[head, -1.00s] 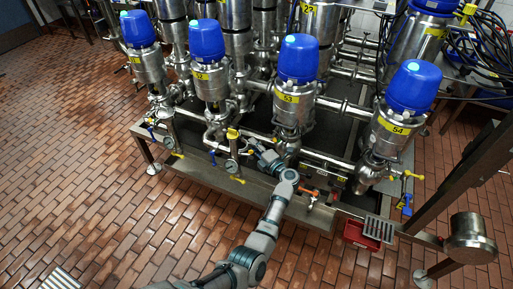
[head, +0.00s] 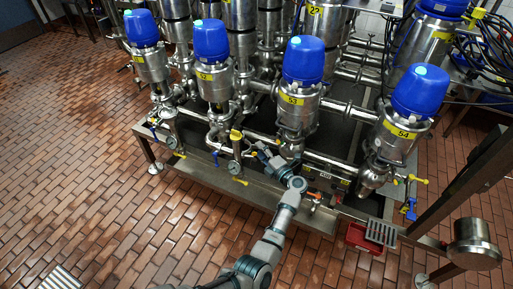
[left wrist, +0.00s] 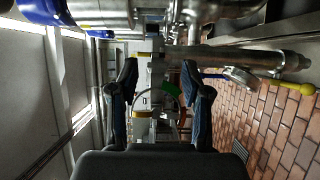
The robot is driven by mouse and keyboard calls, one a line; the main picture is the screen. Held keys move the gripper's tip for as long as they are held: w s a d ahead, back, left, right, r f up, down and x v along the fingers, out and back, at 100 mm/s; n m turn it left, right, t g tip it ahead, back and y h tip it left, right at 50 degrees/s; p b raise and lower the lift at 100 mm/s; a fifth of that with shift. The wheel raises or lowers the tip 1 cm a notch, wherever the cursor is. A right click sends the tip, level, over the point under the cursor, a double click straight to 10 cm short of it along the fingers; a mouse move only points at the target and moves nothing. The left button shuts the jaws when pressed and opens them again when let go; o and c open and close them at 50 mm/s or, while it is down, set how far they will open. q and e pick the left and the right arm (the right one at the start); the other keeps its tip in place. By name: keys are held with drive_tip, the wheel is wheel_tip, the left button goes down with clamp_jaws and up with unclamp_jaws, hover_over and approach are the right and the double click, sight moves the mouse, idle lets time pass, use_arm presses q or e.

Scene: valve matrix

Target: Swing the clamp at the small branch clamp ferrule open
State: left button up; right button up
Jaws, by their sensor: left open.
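My left gripper (head: 259,149) reaches in among the pipes at the front of the valve rack, beside the yellow-capped fitting and below valve 53. In the left wrist view its two dark fingers (left wrist: 160,82) stand apart with a gap between them. The small branch clamp ferrule cannot be made out for certain in either view. My right gripper is not in view.
Blue-topped valves 53 (head: 303,62) and 54 (head: 420,92) stand over the front pipes. A red box (head: 362,238) hangs at the right front.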

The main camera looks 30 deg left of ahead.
use_arm(q)
drive_tip(key=v, duration=0.8)
drive_tip(key=shift+s+d, duration=0.2)
drive_tip(key=shift+d+f, duration=0.1)
